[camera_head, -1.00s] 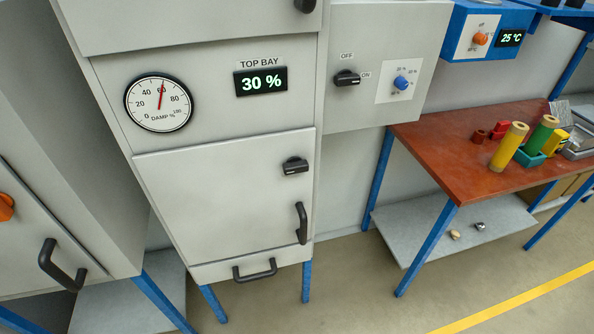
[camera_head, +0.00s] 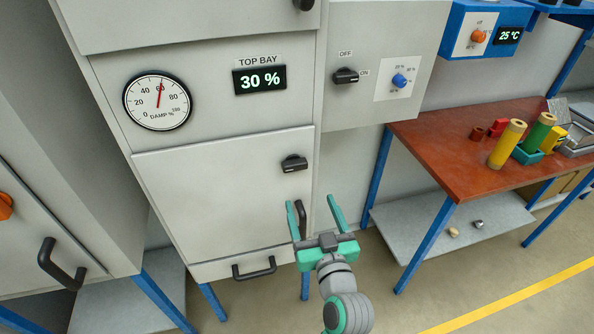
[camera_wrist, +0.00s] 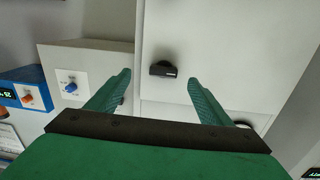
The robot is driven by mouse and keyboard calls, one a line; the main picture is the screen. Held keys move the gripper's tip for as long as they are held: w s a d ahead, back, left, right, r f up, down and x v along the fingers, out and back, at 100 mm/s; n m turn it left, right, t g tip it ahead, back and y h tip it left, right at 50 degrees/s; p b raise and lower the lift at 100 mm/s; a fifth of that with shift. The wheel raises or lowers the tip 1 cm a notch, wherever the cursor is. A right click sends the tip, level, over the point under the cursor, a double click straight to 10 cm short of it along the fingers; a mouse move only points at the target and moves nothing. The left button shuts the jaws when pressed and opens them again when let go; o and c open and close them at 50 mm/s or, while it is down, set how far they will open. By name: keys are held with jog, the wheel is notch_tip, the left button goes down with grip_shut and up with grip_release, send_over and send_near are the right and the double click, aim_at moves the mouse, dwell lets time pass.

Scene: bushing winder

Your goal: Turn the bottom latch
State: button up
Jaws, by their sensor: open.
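The bottom latch (camera_head: 294,164) is a black knob on a short base near the upper right corner of the pale lower cabinet door (camera_head: 215,200). It lies roughly level. My gripper (camera_head: 312,203) is open and empty, below and slightly right of the latch in the head view, with one finger overlapping the door's black vertical handle (camera_head: 303,222). In the wrist view, which looks upside down, the latch (camera_wrist: 163,69) shows between the two green fingertips (camera_wrist: 159,77). I see no contact with it.
Above the door are a round damp gauge (camera_head: 158,101) and a TOP BAY display (camera_head: 260,79) reading 30 %. A panel to the right carries a black OFF/ON switch (camera_head: 346,76) and a blue knob (camera_head: 399,80). A red-brown bench (camera_head: 440,145) stands further right.

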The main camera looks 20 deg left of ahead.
aim_at(296, 169)
jog(key=shift+n+y, duration=0.4)
jog(key=shift+n, duration=0.1)
jog(key=x, duration=0.4)
jog(key=r+x, duration=0.1)
jog(key=x, duration=0.2)
jog(key=r+x, duration=0.1)
jog(key=x, duration=0.3)
jog(key=shift+w+a, duration=0.1)
jog(key=shift+a, duration=0.4)
jog(key=c, duration=1)
jog(key=shift+c, duration=0.2)
